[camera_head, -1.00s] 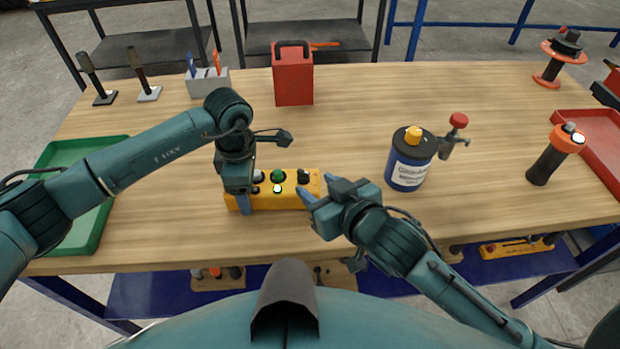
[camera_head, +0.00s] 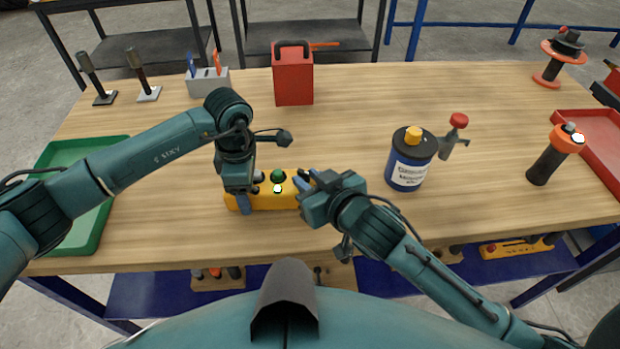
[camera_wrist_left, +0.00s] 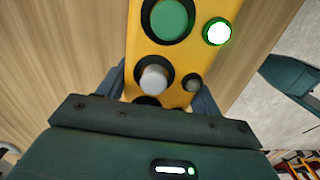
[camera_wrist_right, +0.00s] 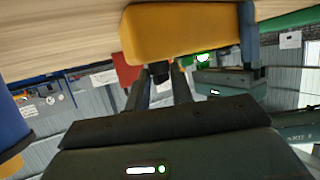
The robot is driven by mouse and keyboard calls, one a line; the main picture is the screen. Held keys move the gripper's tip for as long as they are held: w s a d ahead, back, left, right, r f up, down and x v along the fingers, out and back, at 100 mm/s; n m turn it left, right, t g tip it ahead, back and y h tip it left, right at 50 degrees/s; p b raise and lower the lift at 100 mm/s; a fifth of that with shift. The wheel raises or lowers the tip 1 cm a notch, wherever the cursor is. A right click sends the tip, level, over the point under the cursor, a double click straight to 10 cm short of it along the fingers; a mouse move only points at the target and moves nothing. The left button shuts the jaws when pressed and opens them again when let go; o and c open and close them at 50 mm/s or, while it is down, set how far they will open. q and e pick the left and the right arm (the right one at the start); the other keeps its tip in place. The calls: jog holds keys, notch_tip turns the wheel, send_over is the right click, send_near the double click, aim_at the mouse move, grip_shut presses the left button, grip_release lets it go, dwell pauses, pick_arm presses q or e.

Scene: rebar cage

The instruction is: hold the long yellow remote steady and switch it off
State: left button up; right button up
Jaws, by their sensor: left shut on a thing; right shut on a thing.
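The long yellow remote (camera_head: 262,201) lies on the table, with a green button (camera_head: 278,176) and a lit green lamp (camera_head: 278,188) on top. My left gripper (camera_head: 244,200) is shut across its left end, one finger on each side, as the left wrist view (camera_wrist_left: 160,88) shows. My right gripper (camera_head: 305,182) is at the remote's right end, shut on the black switch knob (camera_wrist_right: 158,71). In the head view the gripper hides this knob. The right wrist view shows the knob between the fingertips (camera_wrist_right: 160,82) and the remote's yellow side (camera_wrist_right: 185,32).
A blue bottle (camera_head: 410,165) with a yellow cap stands right of the remote. A red box (camera_head: 293,82) stands behind, and a green tray (camera_head: 85,240) is at the left. A black-and-orange handheld (camera_head: 548,163) stands at the right. The table between the remote and red box is clear.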

grip_shut()
jog(key=shift+w+d+n+g+y, duration=0.1)
jog(key=shift+d+n+g+y, duration=0.05)
jog(key=shift+n+g+y, duration=0.55)
jog(key=shift+w+d+n+g+y, duration=0.1)
jog(key=shift+n+g+y, duration=0.4)
jog(key=shift+n+y, duration=0.4)
jog(key=shift+n+g+y, duration=0.9)
jog(key=shift+n+g, duration=0.2)
jog(key=shift+n, duration=0.2)
jog(key=shift+w, duration=0.1)
jog(key=shift+d, duration=0.1)
jog(key=o, duration=0.7)
grip_release()
jog(key=shift+w+d, duration=0.1)
